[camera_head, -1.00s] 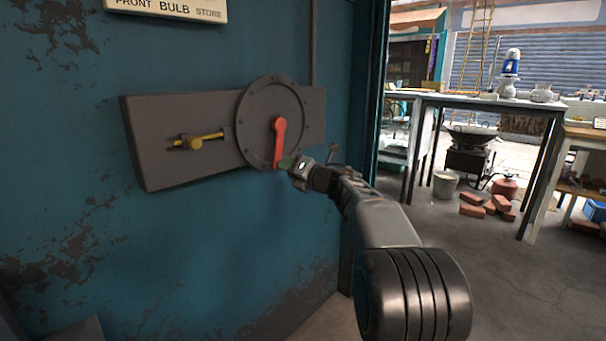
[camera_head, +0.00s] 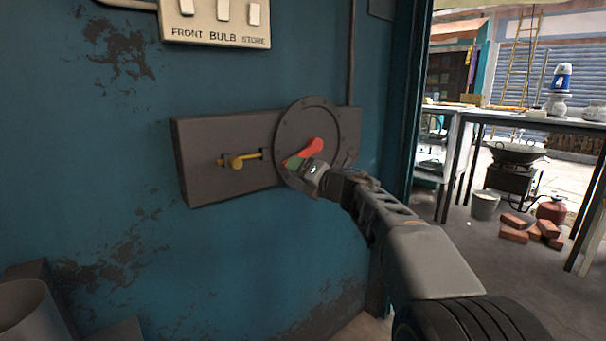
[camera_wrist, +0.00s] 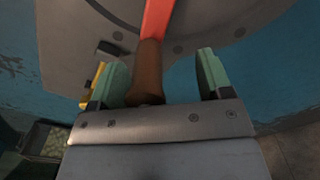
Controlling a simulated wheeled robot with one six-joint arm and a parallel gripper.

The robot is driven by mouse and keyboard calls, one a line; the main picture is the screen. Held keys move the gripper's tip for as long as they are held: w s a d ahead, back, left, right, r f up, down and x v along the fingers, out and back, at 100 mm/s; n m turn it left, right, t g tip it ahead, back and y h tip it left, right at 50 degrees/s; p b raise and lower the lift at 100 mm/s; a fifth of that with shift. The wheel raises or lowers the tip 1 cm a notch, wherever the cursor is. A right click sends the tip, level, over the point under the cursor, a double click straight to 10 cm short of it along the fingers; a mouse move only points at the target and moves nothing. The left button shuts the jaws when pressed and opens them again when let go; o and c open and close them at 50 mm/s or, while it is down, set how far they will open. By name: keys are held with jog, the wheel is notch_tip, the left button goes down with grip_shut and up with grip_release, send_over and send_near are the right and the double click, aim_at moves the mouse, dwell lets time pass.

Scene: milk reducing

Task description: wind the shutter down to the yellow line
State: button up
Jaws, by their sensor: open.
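A crank with a red arm (camera_head: 314,146) sits on a round grey plate (camera_head: 318,112) on the blue wall. The red arm points down and to the left. In the wrist view the red arm (camera_wrist: 157,18) runs into a brown handle (camera_wrist: 148,70). My gripper (camera_wrist: 162,78) has its green fingers apart, one on each side of the handle. The handle is nearer the left finger, and I cannot tell whether they touch. In the head view my gripper (camera_head: 296,164) hides the handle. A grey slatted shutter (camera_head: 578,82) shows in the far background. I see no yellow line.
A grey box (camera_head: 195,130) with a yellow bolt (camera_head: 237,162) adjoins the plate's left. A switch panel (camera_head: 215,24) is above. A doorway at right shows a table (camera_head: 545,124), a wok (camera_head: 514,152) and bricks (camera_head: 514,235).

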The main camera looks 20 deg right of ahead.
jog(key=b+v, duration=0.1)
jog(key=v, duration=1.1)
jog(key=shift+b, duration=0.35)
notch_tip(320, 180, up, 8)
jog(key=s+d+m+h+p, duration=0.25)
jog(key=m+h+p, duration=0.75)
jog(key=m+p, duration=0.65)
jog(key=s+a+f+m+g+y+p, duration=0.1)
jog(key=s+a+f+m+g+p, duration=0.3)
jog(key=s+m+g+p, duration=0.2)
jog(key=s+a+f+m+g+y+p, duration=0.1)
jog(key=s+a+f+m+g+p, duration=0.4)
jog(key=s+m, duration=0.4)
jog(key=shift+s+a+g+y+p, duration=0.15)
jog(key=shift+s+g+y+p, duration=0.2)
jog(key=shift+s+g, duration=0.55)
jog(key=shift+r+m, duration=0.1)
jog(key=shift+m, duration=0.15)
